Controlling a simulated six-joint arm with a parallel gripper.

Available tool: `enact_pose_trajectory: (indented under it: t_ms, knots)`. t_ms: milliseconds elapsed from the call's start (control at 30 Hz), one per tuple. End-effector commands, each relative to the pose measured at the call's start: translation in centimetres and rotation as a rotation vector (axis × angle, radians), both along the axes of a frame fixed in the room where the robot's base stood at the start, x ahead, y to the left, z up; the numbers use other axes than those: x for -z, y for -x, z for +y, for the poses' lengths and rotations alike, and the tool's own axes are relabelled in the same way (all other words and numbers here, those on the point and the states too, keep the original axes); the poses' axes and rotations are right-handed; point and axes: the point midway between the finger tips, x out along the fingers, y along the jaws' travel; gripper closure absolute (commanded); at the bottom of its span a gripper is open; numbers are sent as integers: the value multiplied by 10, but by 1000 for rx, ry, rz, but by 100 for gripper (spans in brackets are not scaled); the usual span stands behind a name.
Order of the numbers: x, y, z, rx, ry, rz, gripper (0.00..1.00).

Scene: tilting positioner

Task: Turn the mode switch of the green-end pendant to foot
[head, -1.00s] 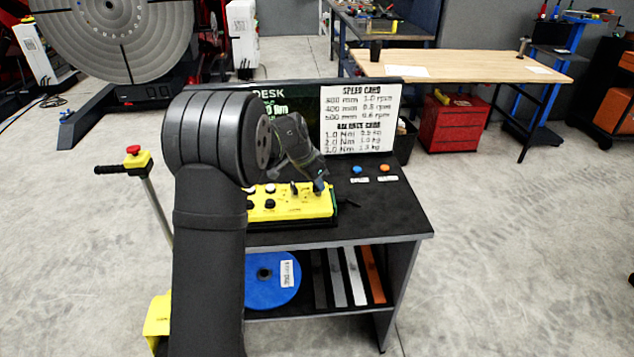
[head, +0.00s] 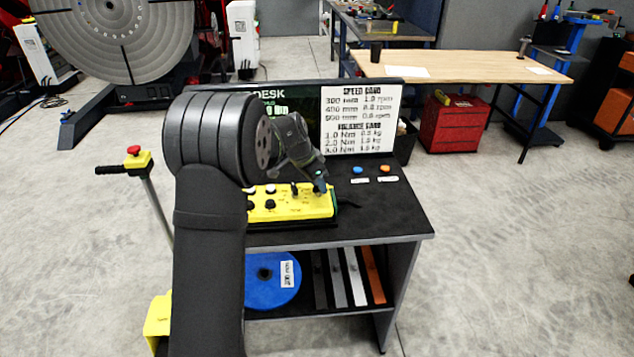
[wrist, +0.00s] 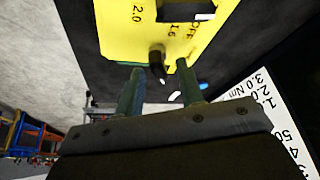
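The yellow pendant (head: 285,209) lies on the black desk top, with dark knobs and a pale button on its face. A bit of green shows at its right end. My gripper (head: 320,189) is over that right end. In the wrist view the yellow face (wrist: 125,30) carries the marks 2.0, 1.6 and OFF. A black knob (wrist: 157,68) stands near its edge. My gripper (wrist: 160,68) is open, with one finger on each side of this knob; I cannot tell whether they touch it. The word foot is not readable.
A blue button (head: 357,169) and an orange button (head: 384,168) are on the desk right of the pendant. A white card board (head: 360,120) stands behind. The desk's right front is clear. A blue disc (head: 270,283) is on the shelf below.

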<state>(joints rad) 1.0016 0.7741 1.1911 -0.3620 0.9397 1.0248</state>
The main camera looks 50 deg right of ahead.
Motion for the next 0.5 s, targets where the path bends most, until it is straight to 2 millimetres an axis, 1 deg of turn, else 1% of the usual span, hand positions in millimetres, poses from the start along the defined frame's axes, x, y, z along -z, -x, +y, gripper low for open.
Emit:
enact_pose_trajectory:
  t_ms: [167, 267, 500]
  knots:
    - [-16, -2, 6, -1, 1, -2, 65]
    - [-34, -4, 13, -1, 4, -2, 65]
    - [-90, -11, 35, -2, 4, -3, 65]
